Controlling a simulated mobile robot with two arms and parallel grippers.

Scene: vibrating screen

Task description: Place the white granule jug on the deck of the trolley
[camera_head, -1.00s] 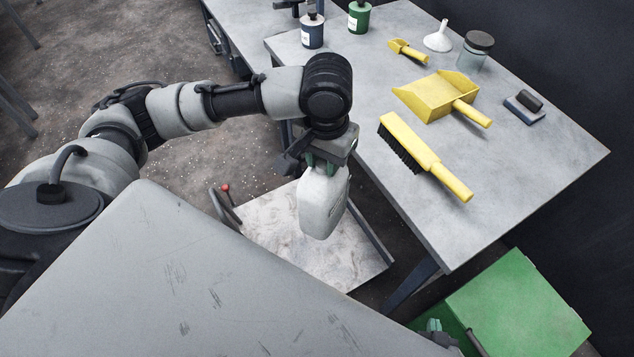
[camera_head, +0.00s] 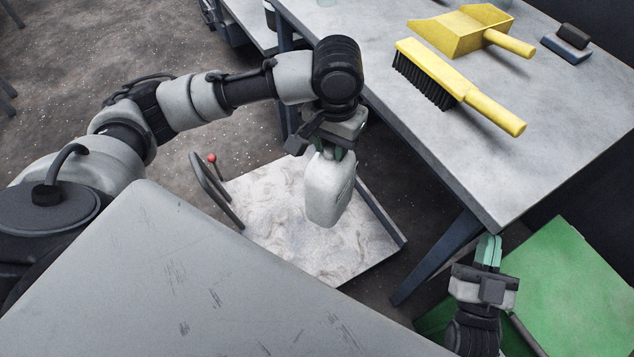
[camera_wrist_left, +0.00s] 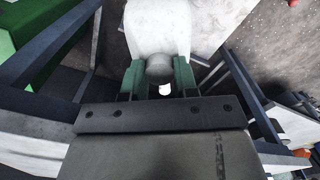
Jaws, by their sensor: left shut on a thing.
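The white granule jug (camera_head: 329,190) hangs upright from my left gripper (camera_head: 330,153), which is shut on its top end. In the head view the jug is in front of the pale marbled deck of the trolley (camera_head: 275,225); how far above the deck it is I cannot tell. In the left wrist view the jug (camera_wrist_left: 158,28) sits between the green fingers of the left gripper (camera_wrist_left: 160,78), with a grey round part between them. My right gripper (camera_head: 488,252) is at the lower right, its green fingers close together and no object visible between them.
A grey table (camera_head: 440,120) stands right of the trolley, with a yellow brush (camera_head: 455,85), a yellow dustpan (camera_head: 470,30) and a dark block (camera_head: 568,42) on it. A green box (camera_head: 570,285) is at lower right. The trolley's handle (camera_head: 217,190) rises at its left edge.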

